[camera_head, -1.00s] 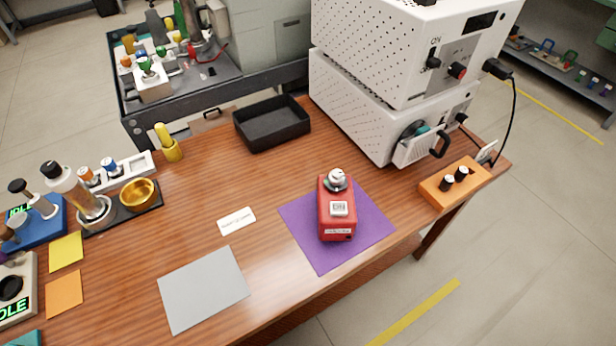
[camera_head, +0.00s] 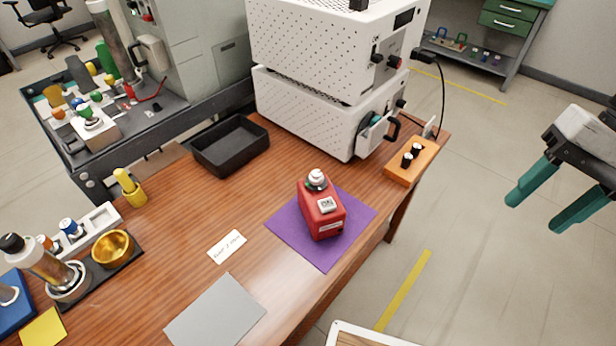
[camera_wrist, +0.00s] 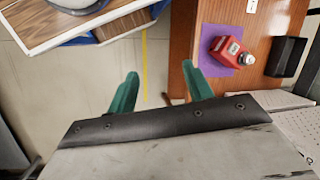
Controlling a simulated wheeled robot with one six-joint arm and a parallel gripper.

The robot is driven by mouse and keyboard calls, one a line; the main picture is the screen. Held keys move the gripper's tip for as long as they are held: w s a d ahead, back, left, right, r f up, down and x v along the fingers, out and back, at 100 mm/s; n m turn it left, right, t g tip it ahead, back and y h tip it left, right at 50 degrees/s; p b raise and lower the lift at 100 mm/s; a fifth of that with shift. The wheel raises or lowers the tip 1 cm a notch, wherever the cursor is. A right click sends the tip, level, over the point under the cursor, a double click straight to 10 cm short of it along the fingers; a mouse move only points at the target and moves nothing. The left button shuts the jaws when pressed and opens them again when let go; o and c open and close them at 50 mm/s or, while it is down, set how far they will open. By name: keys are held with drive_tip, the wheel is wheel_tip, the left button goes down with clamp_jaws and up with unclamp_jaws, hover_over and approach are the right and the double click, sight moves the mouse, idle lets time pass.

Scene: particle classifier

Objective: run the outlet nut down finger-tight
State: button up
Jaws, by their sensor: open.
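A red unit (camera_head: 324,213) with a white label stands on a purple mat (camera_head: 285,230) near the table's front edge. A silver knurled fitting (camera_head: 317,179) sits on its top at the far end. I cannot tell whether this fitting is the outlet nut. My gripper (camera_head: 537,213) is open and empty at the right, over the floor and well apart from the table. In the wrist view, the green fingers (camera_wrist: 160,70) are spread with nothing between them. The red unit (camera_wrist: 225,48) and its silver fitting (camera_wrist: 246,59) show to their upper right.
A white two-tier machine (camera_head: 305,115) stands at the back of the table, with an orange block (camera_head: 400,172) holding two black knobs to its right. A black tray (camera_head: 228,158), a white label card (camera_head: 227,246) and a grey mat (camera_head: 215,315) lie left of the purple mat.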

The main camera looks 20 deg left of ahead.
drive_tip(key=w+a+f+m+g+y, duration=0.2)
drive_tip(key=w+a+f+g+y, duration=0.15)
drive_tip(key=w+a, duration=0.35)
drive_tip(key=w+a+f+m+g+y, duration=0.2)
drive_tip(key=w+a+f+y, duration=0.15)
drive_tip(key=a, duration=0.55)
drive_tip(key=m+g+y, duration=0.1)
drive_tip(key=m+y, duration=0.4)
drive_tip(key=m, duration=0.1)
approach(316, 177)
drive_tip(key=x, duration=0.3)
drive_tip(key=f+x, duration=0.1)
drive_tip(key=x, duration=0.2)
drive_tip(key=w+x, duration=0.1)
drive_tip(key=x, duration=0.2)
drive_tip(key=shift+s+a+f, duration=0.15)
drive_tip(key=shift+s+a, duration=0.1)
drive_tip(key=shift+a, duration=0.35)
drive_tip(key=c, duration=1)
drive_tip(key=shift+o, duration=0.2)
drive_tip(key=shift+m, duration=0.3)
